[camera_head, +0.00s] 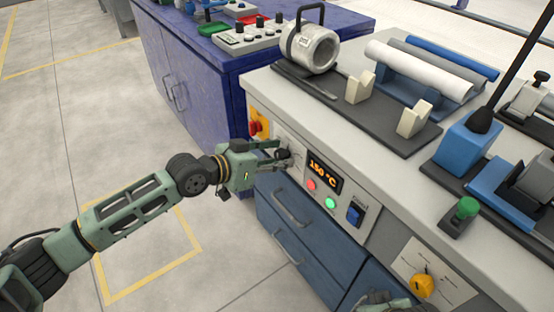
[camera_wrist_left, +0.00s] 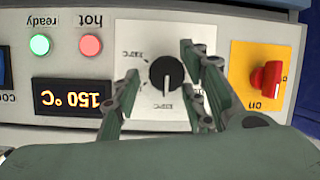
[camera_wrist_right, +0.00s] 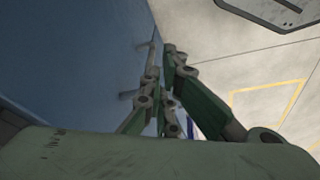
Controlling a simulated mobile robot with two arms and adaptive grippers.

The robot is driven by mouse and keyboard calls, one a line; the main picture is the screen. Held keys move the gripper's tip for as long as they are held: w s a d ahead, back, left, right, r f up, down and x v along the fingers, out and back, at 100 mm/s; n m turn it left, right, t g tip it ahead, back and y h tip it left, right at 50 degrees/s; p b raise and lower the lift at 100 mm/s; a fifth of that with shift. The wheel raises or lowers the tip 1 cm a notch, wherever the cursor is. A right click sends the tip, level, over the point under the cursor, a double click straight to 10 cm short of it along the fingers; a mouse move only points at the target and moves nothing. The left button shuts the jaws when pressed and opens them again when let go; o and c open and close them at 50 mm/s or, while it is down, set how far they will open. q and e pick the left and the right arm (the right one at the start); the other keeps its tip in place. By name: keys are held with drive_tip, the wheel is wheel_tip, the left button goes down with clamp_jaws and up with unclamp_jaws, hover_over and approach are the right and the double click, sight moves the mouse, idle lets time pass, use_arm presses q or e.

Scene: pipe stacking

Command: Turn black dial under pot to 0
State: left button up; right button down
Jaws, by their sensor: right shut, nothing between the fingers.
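The black dial (camera_wrist_left: 167,74) sits on a white panel with temperature marks, upside down in the left wrist view. Its white pointer line points down in that picture. In the head view the dial (camera_head: 283,156) is partly hidden by my left gripper (camera_head: 279,149). My left gripper (camera_wrist_left: 160,66) is open, with fingers on both sides of the dial; I cannot tell if they touch it. The grey pot (camera_head: 318,52) with a black handle lies on the counter above. My right gripper (camera_wrist_right: 162,58) is shut and empty beside a blue cabinet face.
Right of the dial are an orange display (camera_head: 322,174) reading 150 °C, red and green lights, and a blue switch (camera_head: 354,212). A red switch on a yellow plate (camera_head: 258,124) is left of it. Drawer handles (camera_head: 290,210) stick out below. The floor at left is clear.

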use_arm(q)
drive_tip(key=shift+d+f, duration=0.1)
drive_tip(key=shift+c, duration=0.5)
drive_tip(key=c, duration=0.6)
drive_tip(key=shift+d, duration=0.1)
drive_tip(key=shift+c, duration=1.4)
drive_tip(key=shift+f, duration=0.1)
